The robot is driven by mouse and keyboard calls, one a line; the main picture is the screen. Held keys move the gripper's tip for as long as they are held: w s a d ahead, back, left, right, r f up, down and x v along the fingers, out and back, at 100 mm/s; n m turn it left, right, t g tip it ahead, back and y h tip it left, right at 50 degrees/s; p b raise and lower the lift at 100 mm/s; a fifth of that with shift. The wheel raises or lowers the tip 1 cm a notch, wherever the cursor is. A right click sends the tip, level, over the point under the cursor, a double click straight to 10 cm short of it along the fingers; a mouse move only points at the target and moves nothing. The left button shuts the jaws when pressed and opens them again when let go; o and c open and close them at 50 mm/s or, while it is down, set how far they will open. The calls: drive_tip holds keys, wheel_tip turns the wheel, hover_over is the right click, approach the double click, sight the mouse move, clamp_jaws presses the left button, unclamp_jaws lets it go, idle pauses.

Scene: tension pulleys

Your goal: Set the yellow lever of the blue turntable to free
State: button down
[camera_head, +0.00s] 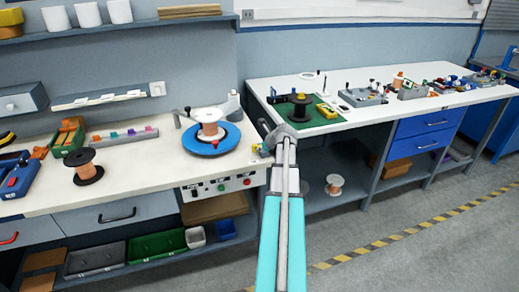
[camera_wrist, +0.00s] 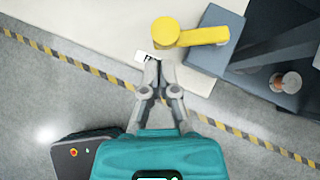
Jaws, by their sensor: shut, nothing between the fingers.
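The blue turntable (camera_head: 207,147) sits near the right end of the left workbench, with a copper-coloured spool on it. The yellow lever (camera_head: 256,148) shows as a small patch at the bench's right corner, beside my gripper (camera_head: 265,153). In the wrist view, the yellow lever (camera_wrist: 207,36) has a round hub on the left and an arm reaching right. My gripper (camera_wrist: 157,62) is shut and empty, with its fingertips just below the hub in the picture. Whether they touch it I cannot tell. The turntable is not visible in the wrist view.
A small white label (camera_wrist: 143,56) lies by the fingertips at the bench edge. A control panel (camera_head: 219,186) is on the bench front. A second bench (camera_head: 350,119) with a green mat (camera_head: 317,120) stands to the right. Open floor lies in front.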

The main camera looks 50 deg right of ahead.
drive_tip(key=s+a+f+p+v, duration=0.1)
drive_tip(key=p+v, duration=0.6)
drive_tip(key=v, duration=0.5)
drive_tip(key=shift+s+f, duration=0.2)
drive_tip(key=shift+s, duration=0.05)
idle(0.6)
drive_tip(key=w+a+f+n+g+y, duration=0.1)
drive_tip(key=w+a+n, duration=0.4)
drive_tip(key=a, duration=0.4)
drive_tip(key=w+a+f+n+g+y, duration=0.1)
drive_tip(key=w+a+n+g, duration=0.1)
drive_tip(key=w+a+n, duration=0.5)
drive_tip(key=w+a+f+n+g+y, duration=0.15)
drive_tip(key=a+n, duration=0.35)
drive_tip(key=a, duration=0.6)
drive_tip(key=s+a+f+n+g+h, duration=0.1)
drive_tip(key=s+a+n+g, duration=0.1)
drive_tip(key=a+n, duration=0.8)
drive_tip(key=s+a+f+n+g+h, duration=0.1)
drive_tip(key=s+a+n+g, duration=0.1)
drive_tip(key=a+n, duration=0.8)
drive_tip(key=shift+a+n, duration=0.3)
drive_tip(key=shift+a, duration=4.45)
